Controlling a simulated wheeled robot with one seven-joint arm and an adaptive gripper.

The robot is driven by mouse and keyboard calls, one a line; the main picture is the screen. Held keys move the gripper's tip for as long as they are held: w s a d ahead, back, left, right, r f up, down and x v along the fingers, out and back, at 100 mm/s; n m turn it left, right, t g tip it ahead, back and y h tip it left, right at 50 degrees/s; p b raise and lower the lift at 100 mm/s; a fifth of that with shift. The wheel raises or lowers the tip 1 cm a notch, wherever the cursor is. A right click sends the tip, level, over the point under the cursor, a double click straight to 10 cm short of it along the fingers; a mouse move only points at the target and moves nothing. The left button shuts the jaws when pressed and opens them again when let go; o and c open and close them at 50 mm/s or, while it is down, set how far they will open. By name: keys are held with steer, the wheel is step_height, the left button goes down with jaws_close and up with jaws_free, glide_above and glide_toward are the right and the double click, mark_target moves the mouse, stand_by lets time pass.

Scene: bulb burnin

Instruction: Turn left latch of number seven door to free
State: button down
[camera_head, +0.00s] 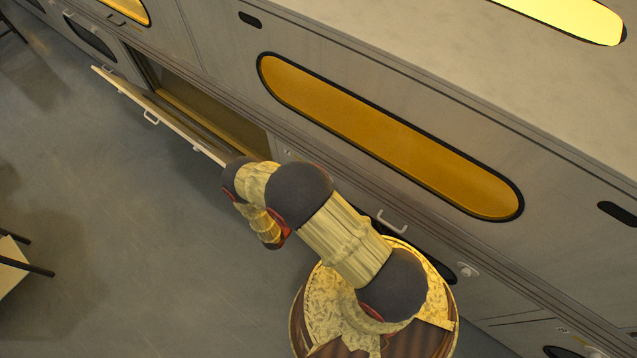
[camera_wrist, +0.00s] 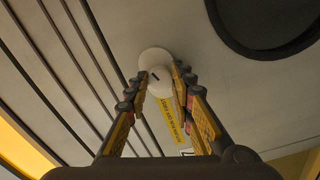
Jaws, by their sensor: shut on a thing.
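In the wrist view, my gripper (camera_wrist: 161,78) has its two fingers on either side of a white round latch (camera_wrist: 154,59) on a pale door panel. The fingertips are closed against the latch's knob, which bears a short dark slanted mark. A yellow label (camera_wrist: 170,119) with small print hangs beside it between the fingers; I cannot read a door number. In the head view, my arm hides the fingertips and the held latch. A second white latch (camera_head: 467,270) shows to the right of my arm, beyond a white door handle (camera_head: 392,222).
An open flap (camera_head: 155,112) with a handle hangs from the cabinet front left of my arm. A long amber window (camera_head: 385,140) lies above. Dark ribs (camera_wrist: 72,70) run beside the latch, and a dark oval rim (camera_wrist: 225,35) is near it. The floor at left is mostly free.

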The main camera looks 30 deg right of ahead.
steer(key=shift+f+m+b, duration=0.15)
steer(key=shift+m+b, duration=0.2)
steer(key=shift+m, duration=1.75)
steer(key=c, duration=1.5)
jaws_free()
steer(key=shift+a, duration=0.1)
steer(key=v, duration=1.2)
